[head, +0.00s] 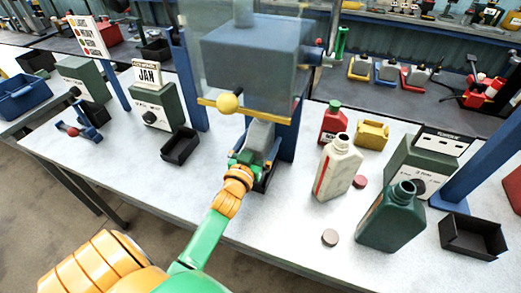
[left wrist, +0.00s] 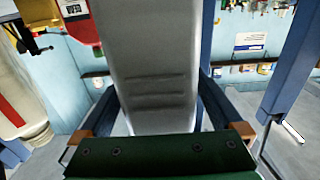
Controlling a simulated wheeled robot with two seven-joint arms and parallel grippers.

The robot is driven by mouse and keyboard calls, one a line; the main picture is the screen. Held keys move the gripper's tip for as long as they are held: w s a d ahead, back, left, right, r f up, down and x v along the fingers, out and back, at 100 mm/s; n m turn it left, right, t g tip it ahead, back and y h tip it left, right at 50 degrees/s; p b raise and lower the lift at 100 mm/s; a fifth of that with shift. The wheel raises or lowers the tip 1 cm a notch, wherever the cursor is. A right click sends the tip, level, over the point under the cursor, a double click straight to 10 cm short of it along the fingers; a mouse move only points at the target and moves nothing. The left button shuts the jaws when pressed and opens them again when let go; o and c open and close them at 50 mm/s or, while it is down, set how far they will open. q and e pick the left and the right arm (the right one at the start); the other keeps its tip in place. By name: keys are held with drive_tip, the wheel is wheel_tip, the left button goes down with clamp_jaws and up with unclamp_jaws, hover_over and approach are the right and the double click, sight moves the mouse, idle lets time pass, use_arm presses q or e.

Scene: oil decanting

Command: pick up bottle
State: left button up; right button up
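A plain grey bottle (head: 259,137) stands in the recess under the machine's hopper in the head view. Its lower part is hidden behind my left gripper (head: 246,168). In the left wrist view the grey bottle (left wrist: 146,60) fills the middle, between the two dark fingers of my left gripper (left wrist: 158,100). A finger lies on each side of it, with gaps beside the bottle close to the palm. I cannot tell whether the fingertips press on it. A cream bottle (head: 338,167), a dark green bottle (head: 391,218) and a red bottle (head: 333,124) stand to the right. My right gripper is out of view.
The hopper machine (head: 250,50) with its blue posts and yellow bar stands above and around the grey bottle. A dark bin (head: 179,146) lies to the left and another (head: 472,237) at the right. Loose caps (head: 329,238) lie on the table. The table (head: 120,160) is clear at front left.

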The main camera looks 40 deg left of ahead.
use_arm(q)
drive_tip(key=shift+s+r, duration=0.1)
drive_tip(key=shift+s, duration=0.1)
drive_tip(key=c, duration=0.7)
clamp_jaws()
drive_tip(key=shift+w+r, duration=0.1)
